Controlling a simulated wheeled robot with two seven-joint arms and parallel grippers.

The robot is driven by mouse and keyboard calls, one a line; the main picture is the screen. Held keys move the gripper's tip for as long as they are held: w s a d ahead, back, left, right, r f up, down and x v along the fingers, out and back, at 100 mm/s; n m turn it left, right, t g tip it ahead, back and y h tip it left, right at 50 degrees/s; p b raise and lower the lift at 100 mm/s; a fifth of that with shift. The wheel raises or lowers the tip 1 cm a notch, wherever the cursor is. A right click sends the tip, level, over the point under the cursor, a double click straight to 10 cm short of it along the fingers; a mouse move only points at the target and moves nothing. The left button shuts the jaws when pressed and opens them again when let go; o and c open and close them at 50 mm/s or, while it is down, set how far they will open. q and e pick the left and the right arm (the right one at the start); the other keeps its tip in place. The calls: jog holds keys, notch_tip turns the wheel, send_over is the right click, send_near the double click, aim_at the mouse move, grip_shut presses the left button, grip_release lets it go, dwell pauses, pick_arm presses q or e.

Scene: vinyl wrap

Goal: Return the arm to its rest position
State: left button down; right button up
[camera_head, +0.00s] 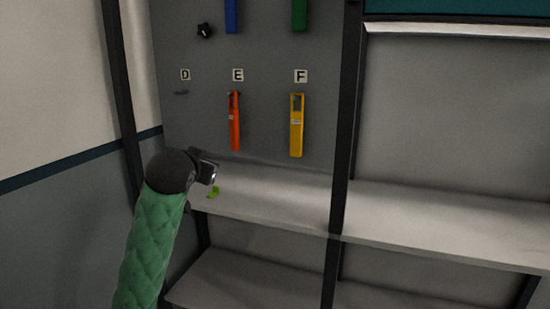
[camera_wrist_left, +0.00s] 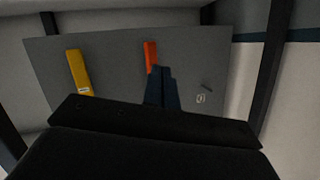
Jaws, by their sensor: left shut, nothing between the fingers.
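My left arm, in a green quilted sleeve, comes up from the bottom left in the head view. Its gripper (camera_head: 213,180) is in front of the shelf, below the orange tool (camera_head: 234,122). In the left wrist view the two dark fingers (camera_wrist_left: 161,72) are together and empty. They overlap the lower part of the orange tool (camera_wrist_left: 151,56) in that picture; contact cannot be told. My right gripper is not in view.
A yellow tool (camera_head: 297,125) hangs under label F on the grey board (camera_head: 270,110). The hook (camera_head: 181,93) under D is bare. A small bright green piece (camera_head: 214,192) shows by the gripper. Dark posts (camera_head: 344,130) flank the board; the shelf (camera_head: 430,215) is clear at right.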

pick_arm(q)
jog(key=s+d+f+n+g, duration=0.1)
jog(key=s+f+g, duration=0.2)
jog(key=s+f, duration=1)
jog(key=s+d+f+g+h, duration=0.1)
jog(key=s+d+f+g, duration=0.15)
jog(key=s+f, duration=1)
jog(key=s+f+n+g, duration=0.1)
jog(key=s+f+g, duration=0.4)
jog(key=f, duration=1.5)
jog(key=s+f+g, duration=0.1)
jog(key=s+f, duration=0.3)
jog(key=s, duration=0.4)
jog(key=s+f+g+p, duration=0.1)
jog(key=s+f, duration=0.3)
jog(key=s, duration=0.4)
jog(key=shift+d+f, duration=0.3)
jog(key=shift+d, duration=0.15)
